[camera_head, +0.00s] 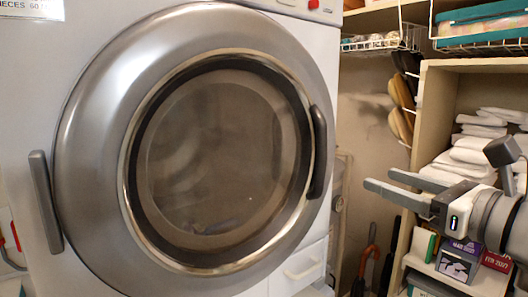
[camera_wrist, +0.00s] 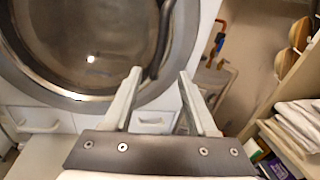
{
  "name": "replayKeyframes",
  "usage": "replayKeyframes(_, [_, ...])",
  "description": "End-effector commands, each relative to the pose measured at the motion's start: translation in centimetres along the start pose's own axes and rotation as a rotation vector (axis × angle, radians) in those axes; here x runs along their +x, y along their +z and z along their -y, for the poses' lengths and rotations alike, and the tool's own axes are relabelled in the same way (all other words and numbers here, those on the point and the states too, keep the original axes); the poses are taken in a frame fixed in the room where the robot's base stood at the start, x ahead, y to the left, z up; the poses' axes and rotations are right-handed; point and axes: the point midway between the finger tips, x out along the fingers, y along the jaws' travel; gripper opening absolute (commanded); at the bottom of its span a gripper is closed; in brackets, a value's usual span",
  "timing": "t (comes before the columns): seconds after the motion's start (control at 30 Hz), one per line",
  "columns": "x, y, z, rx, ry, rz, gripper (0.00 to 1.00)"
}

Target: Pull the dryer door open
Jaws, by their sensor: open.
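The dryer door (camera_head: 85,150) is a large round silver ring with dark glass in the middle, and it looks shut against the white dryer front. A dark vertical handle (camera_head: 318,152) sits on the right side of the ring; a grey hinge piece (camera_head: 45,200) is at the left. My gripper (camera_head: 379,191) is open and empty, to the right of the handle and lower than it, apart from the door. In the wrist view my gripper (camera_wrist: 161,75) has its two fingers spread, with the handle (camera_wrist: 163,40) beyond them at the top, near the left fingertip.
Shelves with folded white towels (camera_head: 470,150) and small boxes (camera_head: 458,262) stand at the right, close behind my gripper. A wire basket (camera_head: 375,43) hangs above.

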Motion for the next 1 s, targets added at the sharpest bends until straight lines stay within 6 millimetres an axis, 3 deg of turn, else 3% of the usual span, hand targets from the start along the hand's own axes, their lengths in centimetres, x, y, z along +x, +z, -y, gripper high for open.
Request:
replayKeyframes(0.17, [1.5, 0.3, 0.4, 0.023, -0.008, 0.011, 0.58])
replayKeyframes(0.7, [12.9, 0.4, 0.4, 0.018, -0.005, 0.008, 0.58])
replayKeyframes(1.0, [16.8, 0.4, 0.4, 0.016, -0.008, 0.01, 0.58])
